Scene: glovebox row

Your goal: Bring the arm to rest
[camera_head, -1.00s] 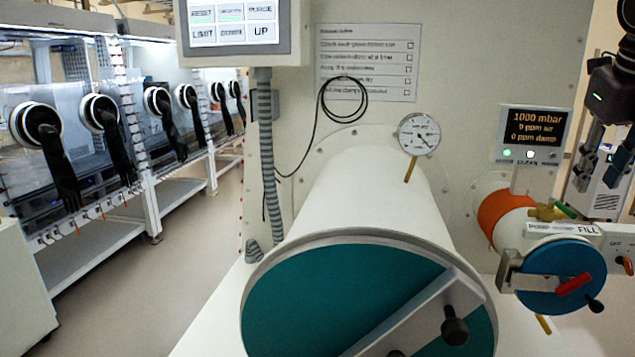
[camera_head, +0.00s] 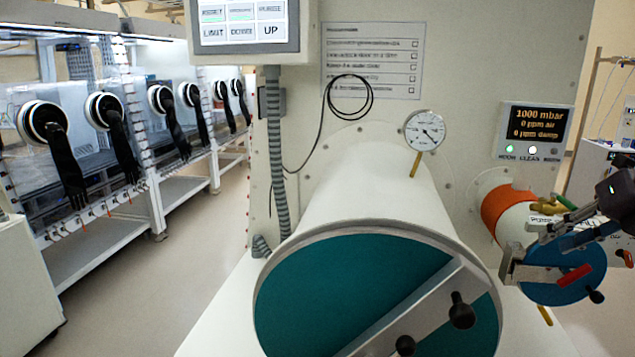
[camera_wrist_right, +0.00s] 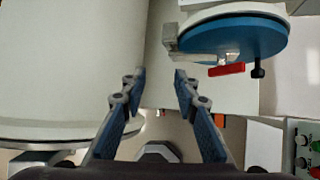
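My right gripper (camera_head: 556,236) is at the right edge of the head view, in front of the small antechamber's blue door (camera_head: 560,285). In the right wrist view its two blue-grey fingers (camera_wrist_right: 160,76) are apart, with nothing between them. The blue door (camera_wrist_right: 240,38) with its red handle (camera_wrist_right: 226,69) lies beyond and to the right of the fingertips there. I cannot see the gripper touching anything. My left gripper is in neither view.
The large white antechamber (camera_head: 372,195) with its teal door (camera_head: 340,285) fills the middle. A gauge (camera_head: 424,130) stands above it. A display (camera_head: 535,128) reads 1000 mbar. A touch panel (camera_head: 243,22) hangs top left. Open floor (camera_head: 190,270) lies left, beside a glovebox row.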

